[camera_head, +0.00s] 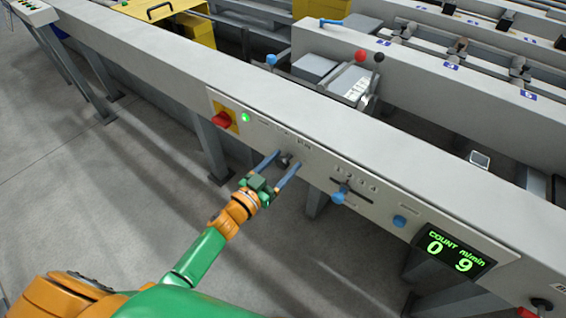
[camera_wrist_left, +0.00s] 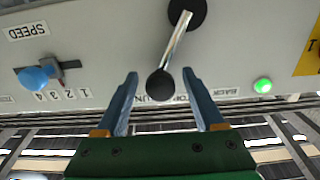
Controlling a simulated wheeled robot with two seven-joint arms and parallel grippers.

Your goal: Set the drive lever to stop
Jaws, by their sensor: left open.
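The drive lever (camera_wrist_left: 172,48) is a metal rod with a black ball knob on a dark round pivot, on the panel's front. In the left wrist view, which shows the labels upside down, its knob covers part of the RUN label, beside the STOP label; BACK (camera_wrist_left: 225,92) is further right. In the head view the lever (camera_head: 285,160) is small and partly hidden. My left gripper (camera_head: 288,159) is open, its blue fingers on either side of the knob. The left wrist view shows the gripper (camera_wrist_left: 160,74) with gaps beside the knob. My right gripper is not in view.
A red knob on a yellow plate (camera_head: 223,120) and a lit green lamp (camera_head: 245,118) are left of the lever. A blue-knobbed speed slider (camera_head: 338,197), a blue button (camera_head: 400,221) and a display (camera_head: 454,251) reading 0 and 9 are right. Open floor lies before the panel.

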